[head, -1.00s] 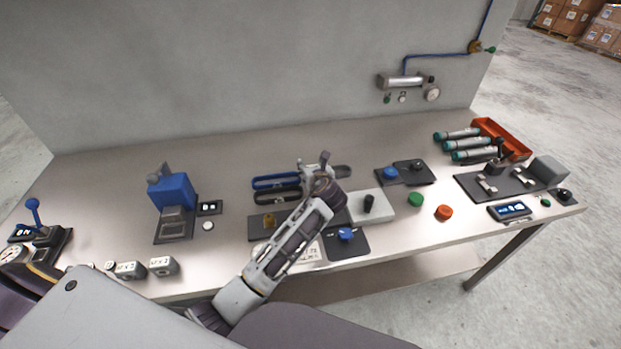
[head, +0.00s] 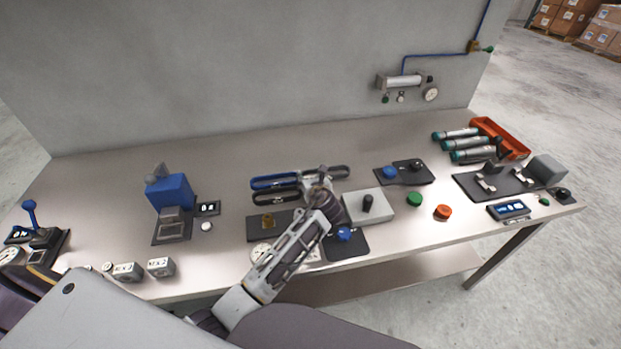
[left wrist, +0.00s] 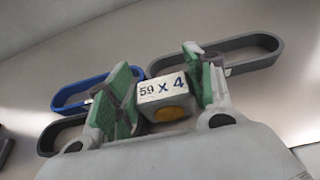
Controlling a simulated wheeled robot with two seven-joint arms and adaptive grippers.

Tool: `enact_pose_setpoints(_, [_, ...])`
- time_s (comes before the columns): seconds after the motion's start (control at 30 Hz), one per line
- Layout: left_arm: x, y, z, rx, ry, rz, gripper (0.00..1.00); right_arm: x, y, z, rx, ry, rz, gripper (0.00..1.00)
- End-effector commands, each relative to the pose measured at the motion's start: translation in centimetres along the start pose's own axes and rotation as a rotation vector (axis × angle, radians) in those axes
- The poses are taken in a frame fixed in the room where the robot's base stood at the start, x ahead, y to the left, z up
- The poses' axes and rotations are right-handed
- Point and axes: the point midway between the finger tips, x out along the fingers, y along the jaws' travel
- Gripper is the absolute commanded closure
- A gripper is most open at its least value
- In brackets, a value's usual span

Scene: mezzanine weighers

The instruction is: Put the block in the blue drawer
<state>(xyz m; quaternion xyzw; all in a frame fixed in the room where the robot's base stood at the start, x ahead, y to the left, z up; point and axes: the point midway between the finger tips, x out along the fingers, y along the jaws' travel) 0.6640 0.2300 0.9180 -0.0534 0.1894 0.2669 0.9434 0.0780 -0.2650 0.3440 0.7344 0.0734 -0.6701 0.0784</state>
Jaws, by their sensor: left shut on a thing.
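My left gripper (head: 320,186) is over the middle of the bench, just in front of the long trays. In the left wrist view its green-padded fingers (left wrist: 160,93) are shut on the block (left wrist: 164,88), a small whitish block marked "59 X 4" with a yellow round spot. The block is hidden in the head view. The blue drawer (head: 256,184) is a long, round-ended open tray left of the gripper; it also shows in the left wrist view (left wrist: 66,95), left of the block and apart from it. My right gripper is not in view.
A black tray (head: 262,199) lies in front of the blue one, and a grey tray (head: 340,170) lies right of it. A grey box with a black knob (head: 385,212) stands right of the gripper. Small marked blocks (head: 161,267) stand at the front left. The bench behind the trays is clear.

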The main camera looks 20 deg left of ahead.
Motion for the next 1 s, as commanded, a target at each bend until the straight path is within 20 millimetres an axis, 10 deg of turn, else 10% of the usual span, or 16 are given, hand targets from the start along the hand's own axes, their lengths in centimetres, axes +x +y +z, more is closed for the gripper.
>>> enact_pose_setpoints(0.4, [0.06,-0.04,-0.06,0.000,-0.003,-0.001,0.81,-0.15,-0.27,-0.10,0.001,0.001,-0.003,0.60])
enact_pose_setpoints(0.43, [0.07,-0.03,-0.17,0.000,-0.001,-0.001,0.44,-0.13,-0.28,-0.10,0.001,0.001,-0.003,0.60])
enact_pose_setpoints(0.57, [0.07,-0.03,-0.18,0.000,-0.001,-0.001,0.28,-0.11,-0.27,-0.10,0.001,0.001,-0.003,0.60])
enact_pose_setpoints(1.0, [0.03,-0.03,-0.07,-0.001,-0.001,-0.001,0.25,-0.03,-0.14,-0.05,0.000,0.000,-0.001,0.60])
